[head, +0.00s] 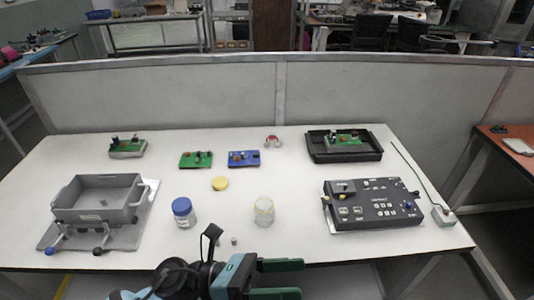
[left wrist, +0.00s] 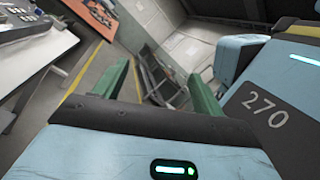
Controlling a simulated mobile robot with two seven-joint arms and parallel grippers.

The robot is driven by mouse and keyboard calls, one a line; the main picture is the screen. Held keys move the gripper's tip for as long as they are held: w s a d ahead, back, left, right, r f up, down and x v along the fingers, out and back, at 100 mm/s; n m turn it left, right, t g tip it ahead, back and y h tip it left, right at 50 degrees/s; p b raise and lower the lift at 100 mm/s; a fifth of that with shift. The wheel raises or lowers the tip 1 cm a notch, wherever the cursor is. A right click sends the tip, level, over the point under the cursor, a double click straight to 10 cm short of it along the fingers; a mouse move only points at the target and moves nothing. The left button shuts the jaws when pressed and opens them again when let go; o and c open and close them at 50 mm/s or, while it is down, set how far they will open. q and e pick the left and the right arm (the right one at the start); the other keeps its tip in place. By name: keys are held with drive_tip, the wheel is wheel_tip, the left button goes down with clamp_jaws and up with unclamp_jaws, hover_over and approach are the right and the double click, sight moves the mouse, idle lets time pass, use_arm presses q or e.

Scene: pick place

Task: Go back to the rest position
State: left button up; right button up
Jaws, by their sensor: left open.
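My left gripper (head: 281,279) is in the head view at the front edge of the white table (head: 330,250). Its two green fingers are apart, point right and hold nothing. In the left wrist view the green fingers of my left gripper (left wrist: 163,90) are spread with only floor and background between them. The fingers touch nothing on the table. My right gripper does not show in the head view.
A grey bin (head: 100,202) stands on the left. A blue-lidded jar (head: 183,212), a glass jar (head: 263,211) and a yellow lid (head: 220,184) are mid-table. A black control box (head: 372,205) and a black tray (head: 317,149) are on the right. A divider (head: 180,98) stands behind.

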use_arm(q)
drive_tip(key=w+a+f+n+t+y+p, duration=0.15)
drive_tip(key=a+f+n+t+y, duration=0.6)
drive_tip(key=n, duration=0.85)
drive_tip(key=w+a+f+n+t+y, duration=0.2)
drive_tip(key=a+f+n+t+y, duration=0.25)
drive_tip(key=n+t, duration=0.85)
drive_tip(key=s+a+f+n+g+y, duration=0.3)
drive_tip(key=s+a+f+n+g, duration=0.2)
drive_tip(key=s+f+n, duration=0.3)
drive_tip(key=s+a+f+n+g+y+p, duration=0.1)
drive_tip(key=s+a+f+n+g+y, duration=0.2)
drive_tip(key=s+a+f+n+g, duration=0.2)
drive_tip(key=s+a+f+n, duration=0.1)
drive_tip(key=s+f+n, duration=0.2)
drive_tip(key=s+f, duration=0.1)
drive_tip(key=shift+s+f+n+y, duration=0.3)
drive_tip(key=shift+s+n+y, duration=0.1)
drive_tip(key=shift+s, duration=0.45)
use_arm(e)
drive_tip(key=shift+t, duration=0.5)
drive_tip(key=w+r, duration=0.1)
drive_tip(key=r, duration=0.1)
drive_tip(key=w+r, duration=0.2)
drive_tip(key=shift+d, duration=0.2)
